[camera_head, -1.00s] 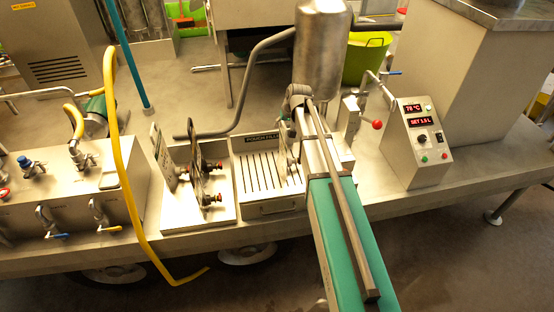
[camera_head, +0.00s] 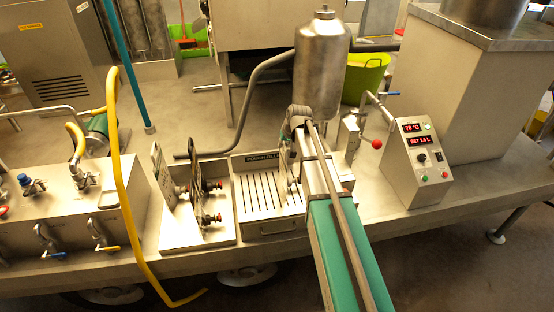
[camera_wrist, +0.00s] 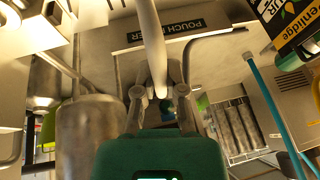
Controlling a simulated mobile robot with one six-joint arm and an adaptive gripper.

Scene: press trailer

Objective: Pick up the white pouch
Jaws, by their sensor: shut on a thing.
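In the wrist view my gripper (camera_wrist: 160,72) is shut on a pale, narrow shape, which looks like the white pouch (camera_wrist: 152,35) seen nearly edge-on. It runs from between the fingers up to the top edge of the picture. The pouch fill tray's label shows behind it. In the head view my arm reaches over the right side of the slotted pouch fill tray (camera_head: 262,192). My fingers are mostly hidden there, and a thin pale shape beside the arm cannot be made out clearly.
A rack (camera_head: 195,235) left of the tray holds upright pouches with red-capped spouts. A steel tank (camera_head: 321,75) stands just behind my arm. A control box (camera_head: 418,160) and a red-knobbed lever (camera_head: 376,144) are to the right. A yellow hose (camera_head: 122,170) hangs at left.

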